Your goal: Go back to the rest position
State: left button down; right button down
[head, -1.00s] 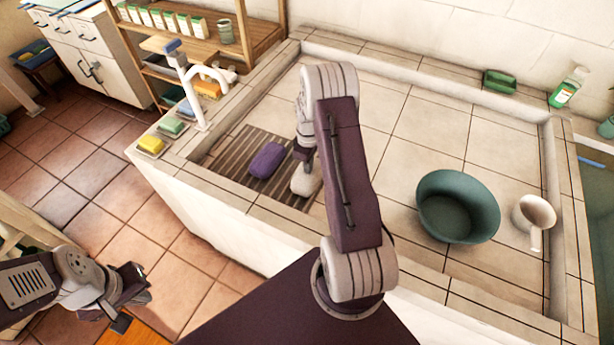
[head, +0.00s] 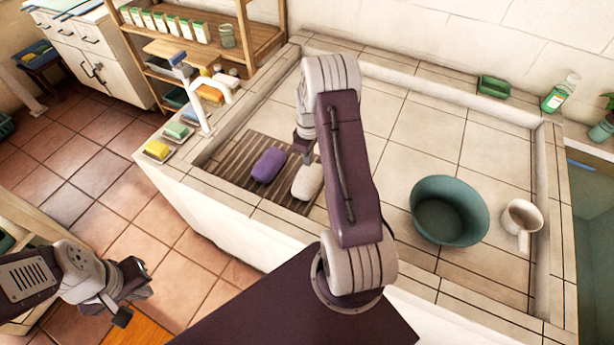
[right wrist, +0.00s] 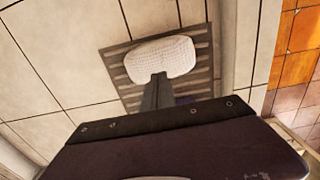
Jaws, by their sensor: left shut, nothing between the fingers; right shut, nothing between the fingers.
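My right arm reaches over the tiled basin in the head view. My right gripper (head: 303,155) is shut and empty, just above the slatted mat near a white sponge-like block (head: 308,182). In the right wrist view, the shut fingers (right wrist: 158,82) overlap the lower edge of the white block (right wrist: 160,59); I cannot tell whether they touch it. A purple block (head: 269,165) lies on the mat (head: 235,168), left of the white one. My left gripper (head: 135,285) is shut and empty, low at the left, away from the basin.
A green bowl (head: 449,211) and a white dipper (head: 522,217) stand at the basin's right. A white tap (head: 205,100) and soap dishes line the left rim. A wooden shelf (head: 195,50) stands behind. The basin's middle is clear.

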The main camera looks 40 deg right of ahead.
jog(key=shift+r, duration=0.35)
